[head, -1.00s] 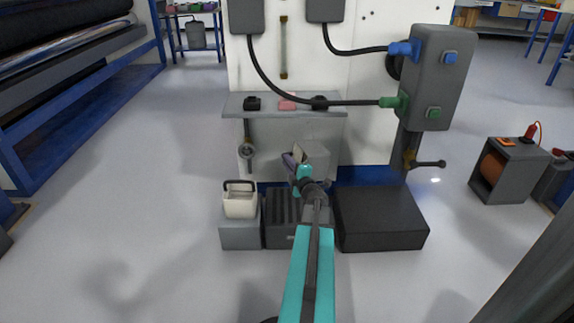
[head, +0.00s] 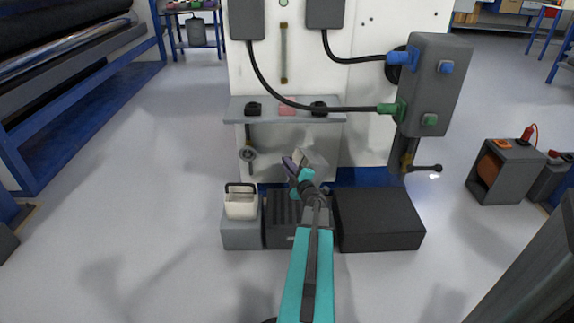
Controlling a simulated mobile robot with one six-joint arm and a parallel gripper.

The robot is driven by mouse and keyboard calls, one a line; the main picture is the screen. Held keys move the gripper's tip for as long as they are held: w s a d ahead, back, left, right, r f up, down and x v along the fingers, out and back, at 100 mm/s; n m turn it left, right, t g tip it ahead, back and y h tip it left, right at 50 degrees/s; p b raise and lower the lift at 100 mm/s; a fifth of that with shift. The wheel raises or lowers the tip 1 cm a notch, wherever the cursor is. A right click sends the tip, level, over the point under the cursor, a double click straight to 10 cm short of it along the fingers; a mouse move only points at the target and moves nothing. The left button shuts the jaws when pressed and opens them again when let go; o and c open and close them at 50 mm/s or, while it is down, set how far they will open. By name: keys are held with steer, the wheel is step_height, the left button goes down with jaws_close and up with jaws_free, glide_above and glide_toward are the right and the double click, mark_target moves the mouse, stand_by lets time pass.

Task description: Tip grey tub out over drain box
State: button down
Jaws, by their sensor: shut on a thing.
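The grey tub (head: 315,160) is held up in front of the white panel, just beyond the end of my arm. It is tilted, and its inside is hidden from me. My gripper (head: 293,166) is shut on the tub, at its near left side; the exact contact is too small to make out. The drain box (head: 283,207) is the dark box with a ribbed top on the floor, below and slightly left of the tub. My arm covers its right part.
A cream bucket with a dark handle (head: 241,204) stands on a grey block (head: 241,235) left of the drain box. A black box (head: 378,220) stands to the right. A shelf (head: 285,110) and a valve (head: 248,155) are on the panel behind. Floor at left is clear.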

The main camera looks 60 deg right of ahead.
steer(key=shift+r+m+p, duration=0.2)
steer(key=shift+m+p, duration=0.95)
steer(key=shift+p, duration=0.65)
steer(key=shift+r+m+p, duration=0.2)
steer(key=shift+m+p, duration=1)
steer(key=shift+p, duration=0.6)
steer(key=shift+r+m+p, duration=0.2)
steer(key=shift+m+p, duration=0.95)
steer(key=shift+p, duration=0.65)
steer(key=shift+r+m+p, duration=0.15)
steer(key=shift+m+p, duration=1.3)
steer(key=shift+p, duration=0.55)
steer(key=shift+r+m+p, duration=0.15)
steer(key=shift+m+p, duration=1.3)
steer(key=shift+p, duration=0.5)
